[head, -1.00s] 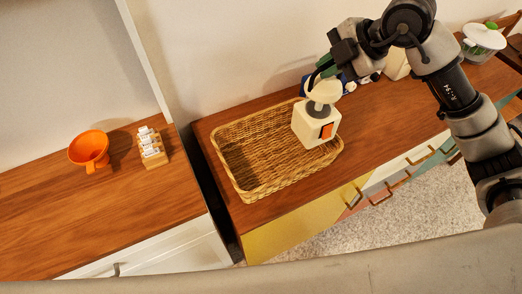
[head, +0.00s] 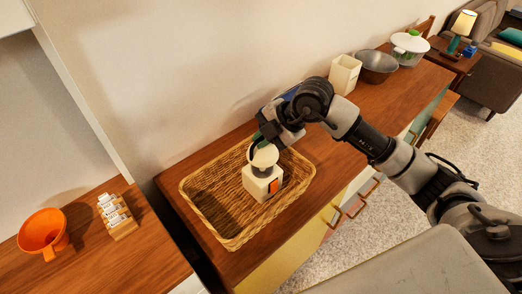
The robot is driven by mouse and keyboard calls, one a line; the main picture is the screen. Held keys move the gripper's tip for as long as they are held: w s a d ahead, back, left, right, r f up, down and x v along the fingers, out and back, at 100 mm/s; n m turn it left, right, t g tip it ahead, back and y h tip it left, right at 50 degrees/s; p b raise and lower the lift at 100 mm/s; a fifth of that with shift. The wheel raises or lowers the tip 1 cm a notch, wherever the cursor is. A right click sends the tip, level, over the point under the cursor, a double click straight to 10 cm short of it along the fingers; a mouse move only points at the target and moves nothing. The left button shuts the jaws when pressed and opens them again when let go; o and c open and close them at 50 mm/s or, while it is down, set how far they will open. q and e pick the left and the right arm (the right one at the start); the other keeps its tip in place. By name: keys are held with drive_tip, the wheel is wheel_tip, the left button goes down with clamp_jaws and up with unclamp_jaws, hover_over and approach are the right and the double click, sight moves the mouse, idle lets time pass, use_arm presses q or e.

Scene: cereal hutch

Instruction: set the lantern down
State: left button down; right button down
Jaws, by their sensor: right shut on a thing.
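The lantern (head: 258,187) is a cream block with an orange panel on its front and a pale rounded top. My right gripper (head: 263,148) comes from above and is shut on the lantern's top part, hiding some of it. The lantern is upright, within the outline of the wicker basket (head: 225,243), right of its middle. I cannot tell whether its base touches the basket floor. My left gripper is not in view.
The basket stands on a wooden cabinet top (head: 368,107). Further right are a cream canister (head: 344,75), a grey bowl (head: 377,66) and a lidded pot (head: 409,48). On the left counter are an orange funnel-like item (head: 43,232) and a rack of small jars (head: 116,216).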

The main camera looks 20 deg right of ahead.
sight(263, 149)
drive_tip(key=shift+f+p, duration=0.35)
drive_tip(key=shift+f, duration=1.55)
drive_tip(key=c, duration=1.2)
unclamp_jaws()
drive_tip(key=shift+r, duration=0.1)
drive_tip(key=b+v, duration=0.2)
drive_tip(key=v, duration=1)
